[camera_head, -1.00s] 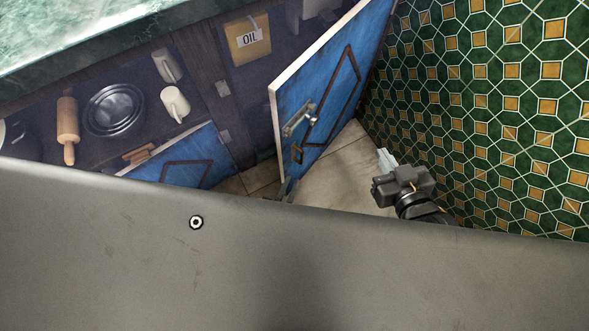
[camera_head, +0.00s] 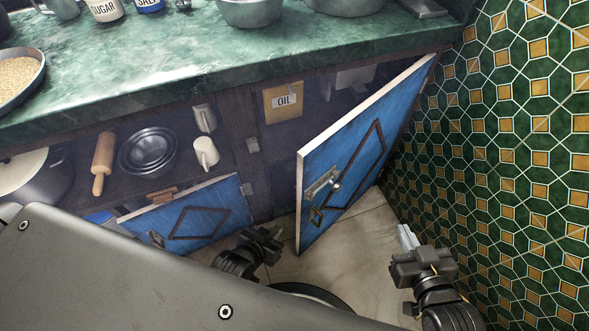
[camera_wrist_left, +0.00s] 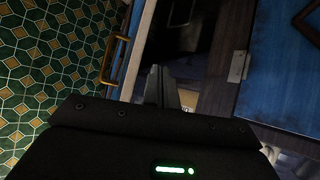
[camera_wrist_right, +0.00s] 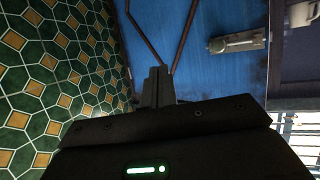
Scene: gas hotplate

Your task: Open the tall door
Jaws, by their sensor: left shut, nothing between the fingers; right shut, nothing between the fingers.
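The tall blue door (camera_head: 345,160) stands open at the right of the cabinet, swung outward. Its front face carries a metal latch (camera_head: 322,184) and a small brown handle (camera_head: 316,217). My left gripper (camera_head: 268,237) is shut and empty, low in front of the cabinet opening, left of the door's free edge. In the left wrist view its fingers (camera_wrist_left: 162,88) point toward the opening, with the door edge (camera_wrist_left: 135,50) on the left. My right gripper (camera_head: 405,238) is shut and empty, between the door's front face and the tiled wall. In the right wrist view its fingers (camera_wrist_right: 157,86) point toward the blue door face (camera_wrist_right: 195,70).
A shorter blue door (camera_head: 200,215) stands open at the left. Shelves hold a rolling pin (camera_head: 103,162), metal bowls (camera_head: 148,151) and a white mug (camera_head: 206,152). The tiled wall (camera_head: 510,150) closes off the right side.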

